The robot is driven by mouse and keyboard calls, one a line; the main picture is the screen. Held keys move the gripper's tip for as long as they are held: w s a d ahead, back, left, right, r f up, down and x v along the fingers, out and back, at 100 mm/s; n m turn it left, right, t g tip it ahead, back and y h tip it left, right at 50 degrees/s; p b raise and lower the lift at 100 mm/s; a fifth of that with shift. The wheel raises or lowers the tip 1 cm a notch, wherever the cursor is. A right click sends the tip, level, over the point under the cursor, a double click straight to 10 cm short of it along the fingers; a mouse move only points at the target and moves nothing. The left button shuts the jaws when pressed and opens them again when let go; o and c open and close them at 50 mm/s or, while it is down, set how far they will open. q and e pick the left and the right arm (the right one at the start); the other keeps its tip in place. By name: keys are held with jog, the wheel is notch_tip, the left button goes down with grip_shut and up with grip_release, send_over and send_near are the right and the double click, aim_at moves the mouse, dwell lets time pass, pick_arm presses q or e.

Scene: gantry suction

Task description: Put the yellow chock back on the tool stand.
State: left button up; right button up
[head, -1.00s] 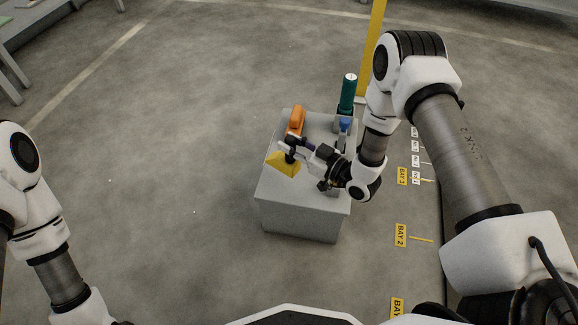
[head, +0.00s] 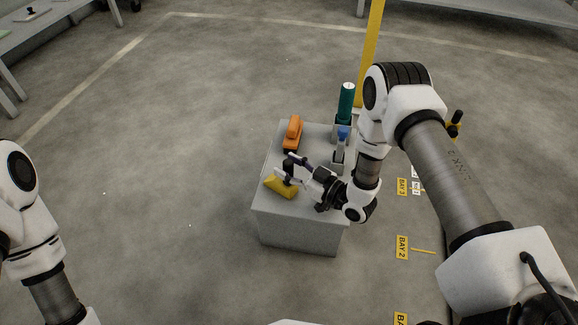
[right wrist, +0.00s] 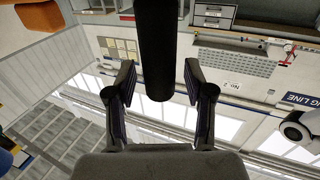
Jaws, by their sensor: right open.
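The yellow chock (head: 280,187) lies on top of the grey tool stand (head: 300,235), near its front left edge. My left gripper is out of view.
An orange item (head: 293,132) stands at the stand's back left. A green cylinder (head: 346,102) and a blue-topped tool (head: 342,136) stand at its back right, close to my right arm. A yellow post (head: 370,50) rises behind. The floor left of the stand is clear.

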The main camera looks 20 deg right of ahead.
jog(key=p+v, duration=0.5)
jog(key=v, duration=0.7)
jog(key=a+f+g, duration=0.1)
jog(key=a+f+m+g+h, duration=0.1)
jog(key=s+a+f+h, duration=0.1)
jog(key=f, duration=0.1)
jog(key=shift+f+g, duration=0.1)
jog(key=shift+g, duration=0.3)
jog(key=s+a+f+m+g+h, duration=0.1)
jog(key=s+f+m+g+h, duration=0.2)
jog(key=s+f+g+h, duration=0.5)
jog(key=s+d+r+m+g, duration=0.1)
jog(key=s+r+m+g, duration=0.1)
jog(key=s, duration=0.5)
jog(key=s+d+r+m+g, duration=0.1)
jog(key=s+g, duration=0.1)
jog(key=s, duration=0.5)
notch_tip(320, 180, up, 39)
jog(key=p, duration=3.8)
